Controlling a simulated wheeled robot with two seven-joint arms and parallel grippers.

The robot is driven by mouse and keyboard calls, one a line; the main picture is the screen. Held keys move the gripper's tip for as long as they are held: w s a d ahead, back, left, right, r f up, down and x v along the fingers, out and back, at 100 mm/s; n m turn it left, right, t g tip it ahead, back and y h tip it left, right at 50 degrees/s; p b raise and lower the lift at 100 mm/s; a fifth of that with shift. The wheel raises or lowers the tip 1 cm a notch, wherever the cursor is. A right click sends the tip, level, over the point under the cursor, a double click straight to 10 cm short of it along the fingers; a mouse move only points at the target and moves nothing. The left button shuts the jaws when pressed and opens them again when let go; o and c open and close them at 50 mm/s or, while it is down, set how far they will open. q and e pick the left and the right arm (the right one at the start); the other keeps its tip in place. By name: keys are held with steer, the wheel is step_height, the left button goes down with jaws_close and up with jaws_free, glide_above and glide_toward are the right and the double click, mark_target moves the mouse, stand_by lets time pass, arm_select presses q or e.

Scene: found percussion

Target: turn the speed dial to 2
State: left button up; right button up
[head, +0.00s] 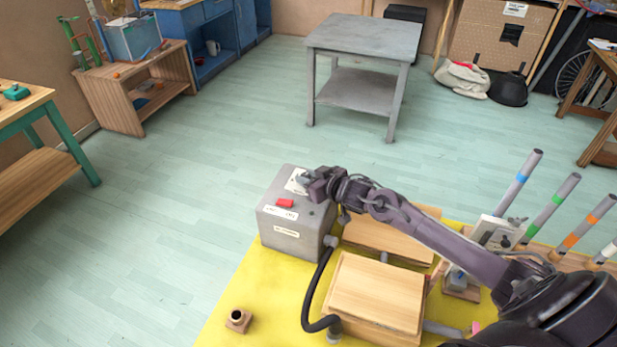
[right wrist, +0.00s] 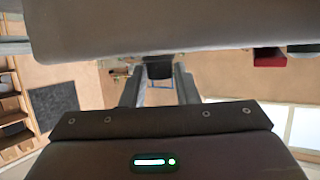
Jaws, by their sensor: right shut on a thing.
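The grey metal box (head: 290,239) stands at the far left corner of the yellow table. It has a red switch (head: 285,203) and small white labels. The speed dial is on its top, at a white plate (head: 297,182), and is mostly covered by my gripper in the head view. My right gripper (head: 304,179) reaches over the top of the box and is shut on the dial. The dial's number cannot be read. My left gripper is not in view.
Several tubes with coloured bands (head: 521,181) stand at right. A small brown fitting (head: 238,320) sits at the front left.

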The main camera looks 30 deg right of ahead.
steer(key=shift+d, duration=0.1)
steer(key=shift+w+d+f+n+g+y+b, duration=0.1)
steer(key=shift+n+g+y+b, duration=0.1)
steer(key=shift+n+y+b, duration=0.3)
steer(key=shift+d+n+g+y+b, duration=0.1)
steer(key=shift+n+g+y+b, duration=0.15)
steer(key=shift+n+y, duration=0.4)
steer(key=n+g+y+b, duration=0.1)
steer(key=n+y+b, duration=0.1)
steer(key=b, duration=0.1)
steer(key=n+g+y+b, duration=0.2)
steer(key=b, duration=0.2)
steer(key=shift+w+d+n+y+b, duration=0.15)
steer(key=shift+w+n+y+b, duration=0.05)
steer(key=shift+n+y+b, duration=0.15)
steer(key=shift+n+g+y+b, duration=0.4)
steer(key=shift+n+b, duration=0.1)
steer(key=shift+b, duration=0.3)
steer(key=o, duration=0.9)
steer(key=shift+o, duration=0.2)
steer(key=shift+s, duration=0.1)
